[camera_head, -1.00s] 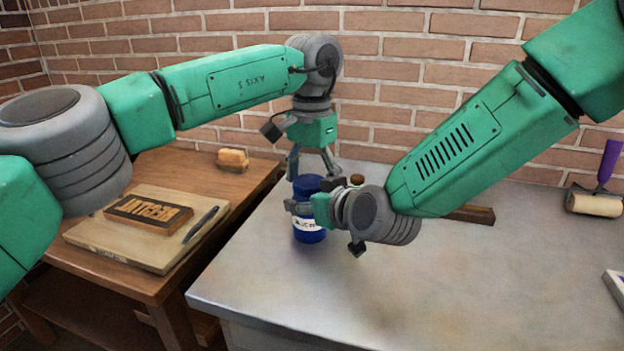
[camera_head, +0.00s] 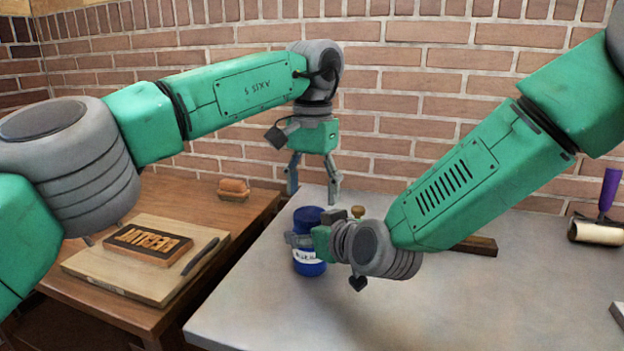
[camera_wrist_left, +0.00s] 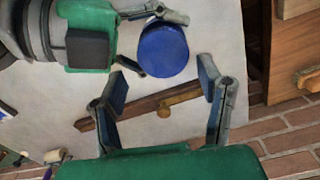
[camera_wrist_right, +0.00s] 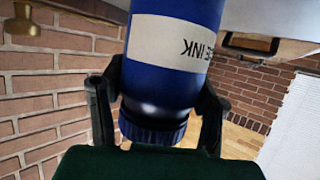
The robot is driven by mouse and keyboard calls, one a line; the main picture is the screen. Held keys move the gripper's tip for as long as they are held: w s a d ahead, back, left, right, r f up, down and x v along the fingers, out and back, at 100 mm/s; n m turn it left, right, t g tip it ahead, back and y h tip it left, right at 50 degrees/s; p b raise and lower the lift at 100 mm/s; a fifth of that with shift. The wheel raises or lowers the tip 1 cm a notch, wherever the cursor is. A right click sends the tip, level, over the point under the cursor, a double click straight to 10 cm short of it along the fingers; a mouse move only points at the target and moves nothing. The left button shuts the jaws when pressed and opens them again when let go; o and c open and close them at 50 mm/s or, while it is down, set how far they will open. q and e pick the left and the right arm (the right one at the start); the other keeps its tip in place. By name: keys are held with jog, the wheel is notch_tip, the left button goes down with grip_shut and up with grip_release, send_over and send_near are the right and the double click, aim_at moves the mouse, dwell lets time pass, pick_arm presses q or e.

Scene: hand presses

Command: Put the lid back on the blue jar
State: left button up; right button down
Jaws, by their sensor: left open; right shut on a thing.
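The blue jar (camera_head: 310,268) stands upright at the left edge of the grey table, its white label partly covered. Its ribbed dark blue lid (camera_wrist_right: 152,130) sits on the jar's mouth in the right wrist view; from above it is a blue disc (camera_wrist_left: 163,49) in the left wrist view. My right gripper (camera_head: 303,241) is shut on the jar's upper part from the side, with fingers on both sides of it. My left gripper (camera_head: 313,182) is open and empty above the jar, fingers pointing down, apart from the lid. The exact seating of the lid is partly hidden.
A wooden bar (camera_head: 473,246) with a brass knob (camera_head: 357,211) lies behind my right wrist. A roller with a purple handle (camera_head: 609,190) is at far right. A lower wooden table at left holds a board with a letter block (camera_head: 148,244). The front grey tabletop is clear.

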pick_arm(q)
jog(key=n, duration=0.6)
jog(key=shift+r, duration=0.25)
pick_arm(e)
jog(key=shift+s+f, duration=0.15)
jog(key=shift+f, duration=0.1)
pick_arm(q)
jog(key=n, duration=0.4)
jog(key=shift+r, duration=0.1)
jog(key=n, duration=0.4)
jog(key=shift+r+n, duration=0.2)
jog(key=shift+n, duration=0.2)
jog(key=n, duration=0.4)
jog(key=shift+r+n, duration=0.2)
jog(key=shift+n, duration=0.1)
jog(key=n, duration=0.4)
jog(key=shift+a+r, duration=0.1)
jog(key=shift+r, duration=0.1)
jog(key=n, duration=0.4)
jog(key=shift+r+n, duration=0.2)
jog(key=shift+n, duration=0.1)
jog(key=n, duration=0.4)
jog(key=shift+r, duration=0.3)
jog(key=n, duration=0.6)
jog(key=shift+w+r, duration=0.1)
jog(key=shift+r, duration=0.2)
